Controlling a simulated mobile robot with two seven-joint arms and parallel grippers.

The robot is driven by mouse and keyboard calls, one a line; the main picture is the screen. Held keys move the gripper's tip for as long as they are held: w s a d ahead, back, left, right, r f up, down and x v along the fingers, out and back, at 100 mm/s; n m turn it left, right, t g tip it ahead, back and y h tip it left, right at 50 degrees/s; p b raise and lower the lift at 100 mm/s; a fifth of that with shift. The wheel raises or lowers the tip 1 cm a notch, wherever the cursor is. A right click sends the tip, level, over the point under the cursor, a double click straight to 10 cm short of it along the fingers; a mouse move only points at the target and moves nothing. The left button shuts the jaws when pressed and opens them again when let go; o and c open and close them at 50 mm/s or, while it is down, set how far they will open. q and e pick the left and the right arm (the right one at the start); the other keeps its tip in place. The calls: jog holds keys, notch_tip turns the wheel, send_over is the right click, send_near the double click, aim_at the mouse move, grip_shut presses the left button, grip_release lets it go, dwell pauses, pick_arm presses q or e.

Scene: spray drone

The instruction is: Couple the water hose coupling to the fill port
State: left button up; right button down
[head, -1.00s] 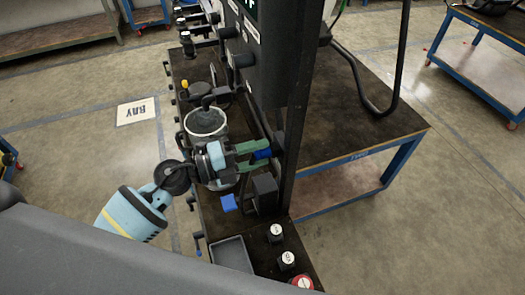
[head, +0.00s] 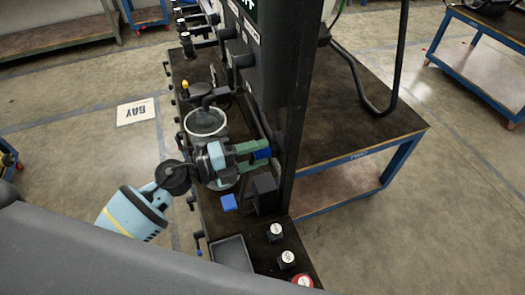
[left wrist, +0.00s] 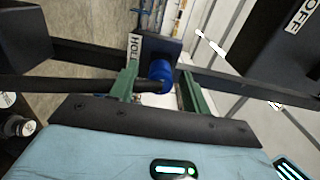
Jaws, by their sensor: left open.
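My left gripper (head: 256,153) is open, its green fingers pointing right toward the dark upright panel. A blue cylindrical part (head: 263,147), which looks like the water hose coupling, is at the fingertips. In the left wrist view the same blue cylinder (left wrist: 160,72) sits between the green fingers, closer to the left one. It is in front of a dark block with a white label. Contact with the fingers cannot be told. I cannot single out the fill port; part of the bench is hidden by my arm. My right gripper is not in view.
A round container with a pale rim (head: 206,122) stands on the bench beside my left arm. A dark post (head: 292,150) rises just right of the fingertips. A black box (head: 265,188), a grey tray (head: 232,254) and several knobs are nearer. A table (head: 350,120) stands right.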

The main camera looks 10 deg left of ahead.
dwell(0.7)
pick_arm(q)
grip_shut()
jog(key=shift+a, duration=0.1)
jog(key=shift+v, duration=2.85)
jog(key=shift+s+r, duration=0.1)
